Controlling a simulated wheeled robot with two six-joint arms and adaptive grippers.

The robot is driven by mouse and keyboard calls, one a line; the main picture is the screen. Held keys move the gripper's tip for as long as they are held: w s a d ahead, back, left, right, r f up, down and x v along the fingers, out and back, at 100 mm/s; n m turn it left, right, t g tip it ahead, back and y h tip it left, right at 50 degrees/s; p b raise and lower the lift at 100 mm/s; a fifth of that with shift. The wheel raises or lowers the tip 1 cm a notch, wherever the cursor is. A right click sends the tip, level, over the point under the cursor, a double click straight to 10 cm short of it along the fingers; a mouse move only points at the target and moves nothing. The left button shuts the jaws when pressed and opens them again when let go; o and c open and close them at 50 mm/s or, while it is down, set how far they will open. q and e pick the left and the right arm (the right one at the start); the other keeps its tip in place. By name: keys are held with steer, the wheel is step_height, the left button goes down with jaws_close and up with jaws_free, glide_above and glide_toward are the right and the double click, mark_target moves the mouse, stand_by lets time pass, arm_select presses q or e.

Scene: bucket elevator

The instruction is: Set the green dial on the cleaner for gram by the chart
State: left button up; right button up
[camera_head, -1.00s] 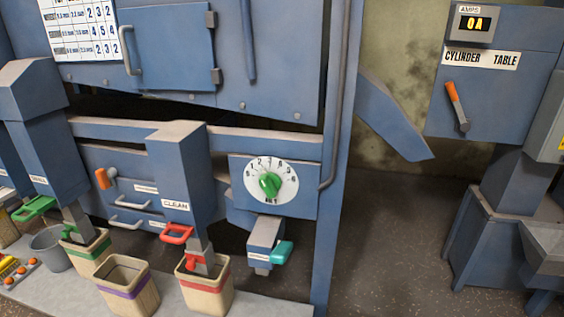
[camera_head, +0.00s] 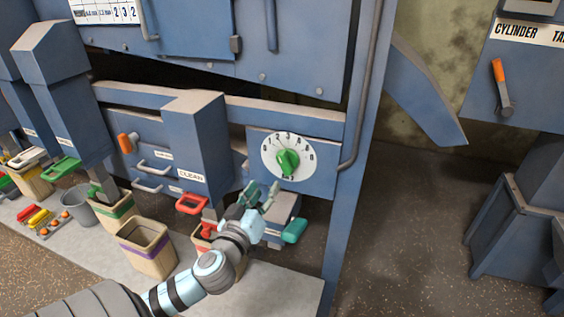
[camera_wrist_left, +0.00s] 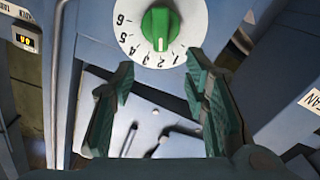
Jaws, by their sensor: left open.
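The green dial knob (camera_head: 288,162) sits on a round white numbered plate (camera_head: 271,151) on the cleaner's blue front; its exact setting is too small to read. The knob also shows at the top of the left wrist view (camera_wrist_left: 160,28), with its white mark pointing down the picture on the numbered plate (camera_wrist_left: 128,32). My left gripper (camera_head: 261,191) is open and empty, just below and left of the dial, apart from it. In the left wrist view its open fingers (camera_wrist_left: 158,76) are below the knob. The chart (camera_head: 105,11) is cut off at the top edge. My right gripper is not in view.
A teal-handled spout (camera_head: 293,231) hangs under the dial. A red handle (camera_head: 192,203) and the CLEAN chute (camera_head: 200,140) are left of my gripper. A purple-banded bin (camera_head: 146,252) stands on the floor. A blue post (camera_head: 352,200) rises right of the dial.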

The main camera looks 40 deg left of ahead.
mark_target(281, 163)
arm_select(q)
steer(key=p+x, duration=0.1)
steer(key=x, duration=1.2)
steer(key=shift+f, duration=0.1)
jaws_close()
